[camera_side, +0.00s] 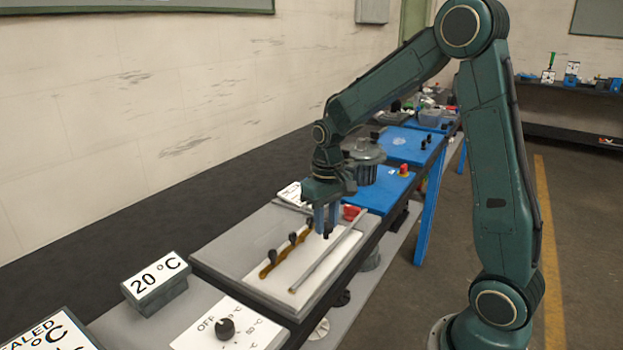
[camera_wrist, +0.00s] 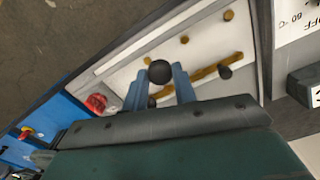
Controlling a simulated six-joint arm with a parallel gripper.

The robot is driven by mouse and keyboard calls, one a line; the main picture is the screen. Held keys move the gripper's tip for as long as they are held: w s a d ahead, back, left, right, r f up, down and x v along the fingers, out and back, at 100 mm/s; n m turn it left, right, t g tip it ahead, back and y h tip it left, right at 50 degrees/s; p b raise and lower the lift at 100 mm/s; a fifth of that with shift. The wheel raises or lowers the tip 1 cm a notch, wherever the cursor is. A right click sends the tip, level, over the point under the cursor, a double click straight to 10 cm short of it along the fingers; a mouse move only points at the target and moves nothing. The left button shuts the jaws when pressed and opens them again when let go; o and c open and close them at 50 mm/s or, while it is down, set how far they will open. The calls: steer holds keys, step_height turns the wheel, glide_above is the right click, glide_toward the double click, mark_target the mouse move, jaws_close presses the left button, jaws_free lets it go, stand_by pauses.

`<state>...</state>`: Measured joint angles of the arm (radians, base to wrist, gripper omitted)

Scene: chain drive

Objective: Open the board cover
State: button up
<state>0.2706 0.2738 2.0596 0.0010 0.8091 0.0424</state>
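The board is a flat grey slab (camera_side: 228,262) on the bench with a white panel (camera_side: 262,281). A brown-brass strip (camera_side: 285,255) with black knobs lies on the panel. In the wrist view the strip (camera_wrist: 200,75) and several brass pegs show on the white panel. I cannot make out a separate cover for certain. My gripper (camera_side: 327,230) points down over the far end of the panel. Its blue fingers are apart, with a black round knob (camera_wrist: 160,71) between the tips in the wrist view. Contact with the knob is not clear, and the fingers hide part of the strip.
A grey rod or rail (camera_side: 328,262) runs along the panel's right side. A red button (camera_side: 351,212) sits just beyond the gripper. A "20 °C" block (camera_side: 156,280) and a dial panel (camera_side: 230,326) stand nearer the camera. Blue tables (camera_side: 385,190) lie behind.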

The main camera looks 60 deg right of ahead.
jaws_close()
steer(key=shift+w, duration=0.15)
steer(key=w, duration=1.5)
steer(key=shift+w, duration=0.4)
steer(key=o, duration=0.6)
jaws_free()
steer(key=shift+r, duration=0.15)
step_height(320, 180, up, 14)
steer(key=shift+f, duration=0.2)
